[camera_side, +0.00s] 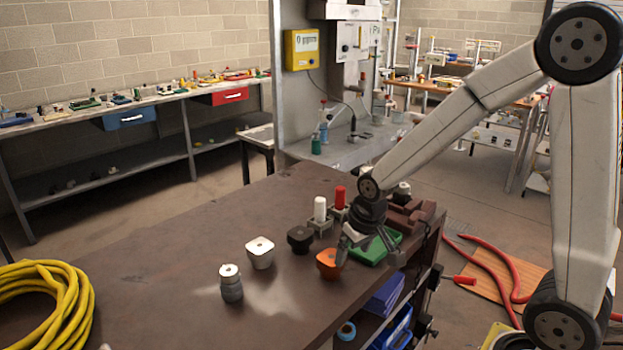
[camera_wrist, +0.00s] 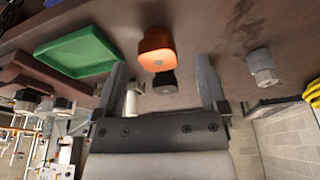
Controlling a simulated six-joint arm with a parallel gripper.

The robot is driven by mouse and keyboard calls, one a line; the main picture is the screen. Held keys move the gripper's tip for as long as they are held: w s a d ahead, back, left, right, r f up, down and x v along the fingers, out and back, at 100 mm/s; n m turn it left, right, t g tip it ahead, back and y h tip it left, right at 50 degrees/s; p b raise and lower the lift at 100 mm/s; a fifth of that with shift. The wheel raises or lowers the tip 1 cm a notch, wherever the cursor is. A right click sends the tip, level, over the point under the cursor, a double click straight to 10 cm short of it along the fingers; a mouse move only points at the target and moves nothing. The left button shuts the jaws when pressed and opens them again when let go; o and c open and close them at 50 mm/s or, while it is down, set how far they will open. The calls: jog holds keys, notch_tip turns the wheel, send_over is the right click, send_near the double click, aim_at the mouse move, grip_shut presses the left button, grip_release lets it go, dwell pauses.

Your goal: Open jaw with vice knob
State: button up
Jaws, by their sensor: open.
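My gripper (camera_side: 368,256) hangs low over the right end of the brown workbench, beside an orange block (camera_side: 328,263) and above a green tray (camera_side: 384,247). In the wrist view its two fingers are spread apart with nothing held between them (camera_wrist: 160,62). A reddish-brown block that looks like the vice (camera_side: 414,217) is at the bench's right end, partly behind my wrist. It seems to show at the left in the wrist view too (camera_wrist: 48,80). I cannot make out its jaw gap or tell which part is its knob.
A black block (camera_side: 299,239), a white block (camera_side: 260,252) and a grey bottle-like item (camera_side: 231,286) stand left of my gripper. White (camera_side: 320,210) and red (camera_side: 340,197) cylinders stand behind. Yellow hose (camera_side: 45,305) lies at the left.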

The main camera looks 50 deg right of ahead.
jog(key=w+d+r+m+h, duration=0.2)
jog(key=w+d+m, duration=0.3)
jog(key=w+d, duration=1.05)
jog(key=d+m+h, duration=0.1)
jog(key=d+m, duration=0.3)
jog(key=d, duration=1.5)
jog(key=shift+w+d+f+m+g, duration=0.15)
jog(key=shift+w+f+m+g, duration=0.15)
jog(key=shift+m+g, duration=0.1)
jog(key=shift+x, duration=3.9)
